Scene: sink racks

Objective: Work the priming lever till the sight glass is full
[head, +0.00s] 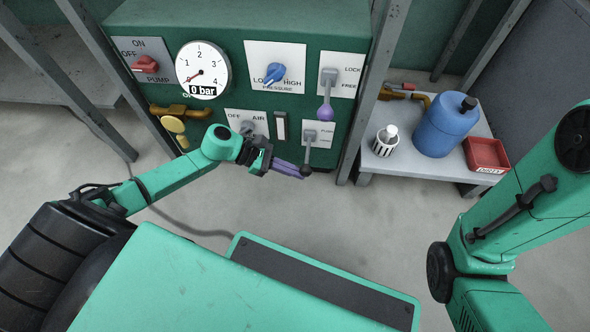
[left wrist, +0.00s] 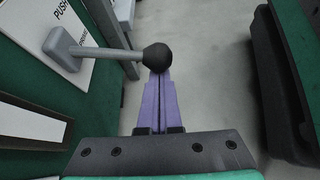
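The priming lever (head: 307,152) sticks out from a small white plate low on the green panel and ends in a black ball knob (head: 304,172). The lever (left wrist: 105,54) and knob (left wrist: 157,57) also show in the left wrist view. My left gripper (head: 289,169) has its purple fingers side by side, with no clear gap, and their tips are at the knob. The knob covers the fingertips in the wrist view; I cannot tell if they touch. The sight glass (head: 281,126) is a narrow pale strip left of the lever; its level is unreadable. My right gripper is out of view.
A gauge (head: 203,70) reads 0 bar. A red pump switch (head: 145,64), blue pressure knob (head: 272,74), purple-ended lock lever (head: 326,100) and air switch (head: 248,127) surround the lever. A side table (head: 425,162) holds a blue jug (head: 446,127) and red bin (head: 486,154).

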